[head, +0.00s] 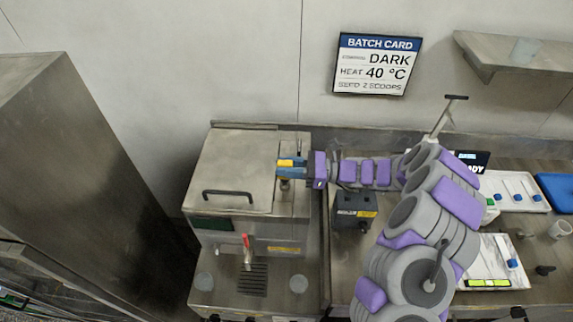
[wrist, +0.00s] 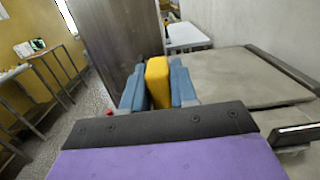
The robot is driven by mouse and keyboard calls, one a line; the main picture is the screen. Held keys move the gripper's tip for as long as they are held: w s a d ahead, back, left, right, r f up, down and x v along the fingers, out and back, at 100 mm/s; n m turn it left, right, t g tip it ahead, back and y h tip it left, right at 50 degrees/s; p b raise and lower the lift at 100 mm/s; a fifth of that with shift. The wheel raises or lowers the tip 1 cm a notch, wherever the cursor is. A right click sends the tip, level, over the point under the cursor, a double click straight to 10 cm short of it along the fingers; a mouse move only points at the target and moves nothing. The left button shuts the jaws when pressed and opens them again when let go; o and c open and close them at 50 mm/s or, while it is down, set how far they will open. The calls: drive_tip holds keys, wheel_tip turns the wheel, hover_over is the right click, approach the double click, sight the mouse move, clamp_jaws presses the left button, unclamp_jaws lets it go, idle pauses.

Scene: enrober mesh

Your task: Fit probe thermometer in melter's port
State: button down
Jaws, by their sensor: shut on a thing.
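The melter (head: 232,165) is a steel box with a black-handled lid, a red-handled tap and a drip grille. My gripper (head: 290,168) is over the right part of its top. Its blue fingers are shut on a yellow block, which I take to be the probe thermometer's body (head: 286,162). In the wrist view the yellow body (wrist: 158,82) sits between the blue fingers. A small dark fitting (head: 284,185) shows just below the fingers, perhaps the port. The probe's stem is not clear, and I cannot tell whether it is in the port.
A black box with a yellow label (head: 353,210) stands on the bench right of the melter, below my arm. White trays (head: 515,190) lie farther right. A tall steel cabinet (head: 85,190) stands at left. A batch card (head: 376,65) hangs on the wall.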

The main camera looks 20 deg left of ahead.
drive_tip(key=shift+f+b, duration=0.3)
drive_tip(key=shift+f, duration=0.6)
drive_tip(key=c, duration=0.8)
unclamp_jaws()
drive_tip(key=p+v, duration=0.1)
drive_tip(key=v, duration=1.6)
drive_tip(key=shift+d+f+p, duration=0.15)
drive_tip(key=shift+d+p, duration=0.1)
drive_tip(key=shift+p, duration=0.05)
